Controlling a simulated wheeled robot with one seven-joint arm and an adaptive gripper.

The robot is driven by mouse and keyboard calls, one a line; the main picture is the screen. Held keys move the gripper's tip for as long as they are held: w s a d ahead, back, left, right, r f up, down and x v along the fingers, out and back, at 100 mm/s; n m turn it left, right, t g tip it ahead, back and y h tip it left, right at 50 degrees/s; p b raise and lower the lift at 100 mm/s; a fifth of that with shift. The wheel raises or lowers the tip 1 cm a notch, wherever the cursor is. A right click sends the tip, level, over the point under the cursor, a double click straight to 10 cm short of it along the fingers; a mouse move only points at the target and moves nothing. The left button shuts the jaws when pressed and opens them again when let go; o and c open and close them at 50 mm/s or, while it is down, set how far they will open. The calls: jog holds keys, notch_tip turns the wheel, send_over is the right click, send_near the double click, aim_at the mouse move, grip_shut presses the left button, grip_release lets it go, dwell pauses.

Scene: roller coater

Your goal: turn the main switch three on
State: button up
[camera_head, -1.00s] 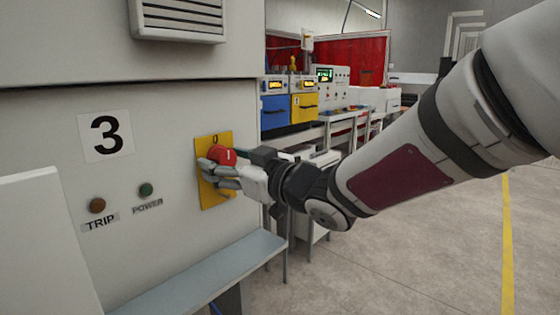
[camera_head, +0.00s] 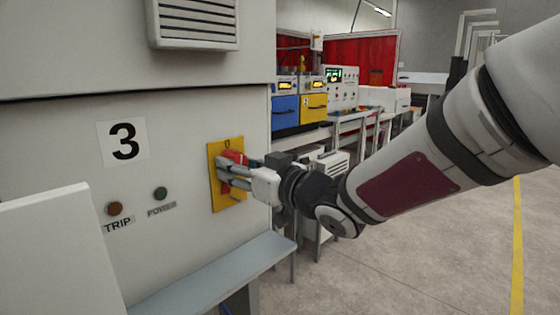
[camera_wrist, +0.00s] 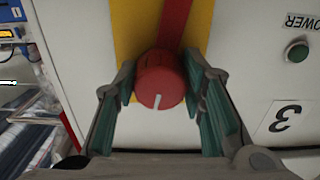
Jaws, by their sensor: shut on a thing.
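The main switch three is a red rotary knob (camera_wrist: 162,82) on a yellow plate (camera_head: 228,199), on the grey cabinet front marked 3 (camera_head: 123,141). In the wrist view the knob sits between the two green-padded fingers of my gripper (camera_wrist: 160,88), which is shut on it. A white mark shows on the knob's face, toward the bottom of that view. In the head view the gripper (camera_head: 228,172) reaches the plate from the right. Its fingers cover much of the knob there, so its pointer cannot be read. A "0" shows at the plate's top.
Brown TRIP (camera_head: 114,208) and green POWER (camera_head: 160,193) lamps are left of the plate. A grey ledge (camera_head: 215,272) runs below. A white panel (camera_head: 50,255) stands at the lower left. Blue (camera_head: 285,112) and yellow (camera_head: 314,107) units stand behind. The floor at right is clear.

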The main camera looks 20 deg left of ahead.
jog(key=m+p, duration=0.3)
jog(key=m, duration=0.1)
jog(key=shift+r+m, duration=0.1)
jog(key=shift+m, duration=0.3)
jog(key=m+p, duration=0.3)
jog(key=shift+s+m, duration=0.15)
jog(key=shift+m, duration=0.15)
jog(key=m+p, duration=0.2)
jog(key=m, duration=0.1)
jog(key=shift+m, duration=0.3)
jog(key=shift+m+p, duration=1)
jog(key=shift+m, duration=0.8)
jog(key=shift+a, duration=0.1)
jog(key=o, duration=1.1)
jog(key=shift+o, duration=0.2)
jog(key=v, duration=1.2)
